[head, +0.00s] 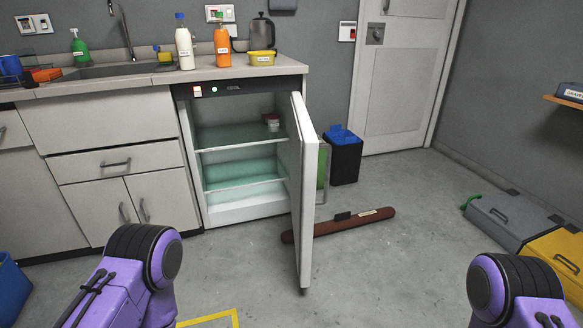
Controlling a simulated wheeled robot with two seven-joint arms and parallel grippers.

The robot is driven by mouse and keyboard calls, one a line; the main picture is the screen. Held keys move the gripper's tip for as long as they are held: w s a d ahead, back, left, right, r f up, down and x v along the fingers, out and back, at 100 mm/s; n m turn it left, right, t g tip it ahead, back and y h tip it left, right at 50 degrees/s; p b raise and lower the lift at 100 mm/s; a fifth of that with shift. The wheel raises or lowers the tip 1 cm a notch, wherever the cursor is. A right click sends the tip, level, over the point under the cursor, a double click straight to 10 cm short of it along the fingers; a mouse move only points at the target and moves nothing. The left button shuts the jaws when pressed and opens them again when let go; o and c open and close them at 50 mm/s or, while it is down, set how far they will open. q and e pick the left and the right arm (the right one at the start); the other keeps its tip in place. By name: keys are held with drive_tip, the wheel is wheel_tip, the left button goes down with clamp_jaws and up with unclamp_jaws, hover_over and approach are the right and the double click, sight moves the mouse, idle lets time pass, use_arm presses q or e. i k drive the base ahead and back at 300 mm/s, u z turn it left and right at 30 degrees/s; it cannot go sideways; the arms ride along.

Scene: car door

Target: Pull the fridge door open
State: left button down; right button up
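The fridge (245,208) stands under the counter, and its inside shows two glass shelves and a small red and white tub (272,122) on the upper right. The white fridge door (307,190) is open. It is hinged on the right and swung far out toward me, so I see it nearly edge-on. Parts of my purple left arm and right arm show at the bottom left and bottom right. Neither gripper is in view, and nothing of mine visibly touches the door.
A brown draught roll (365,220) lies on the floor behind and right of the door. A dark bin (344,160) stands by the wall. Grey (510,220) and yellow (560,255) boxes sit at the right. Bottles (185,48) stand on the counter (135,78).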

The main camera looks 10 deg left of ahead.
sight(305, 145)
drive_tip(key=u, duration=0.15)
drive_tip(key=i, duration=0.9)
drive_tip(key=z, duration=0.45)
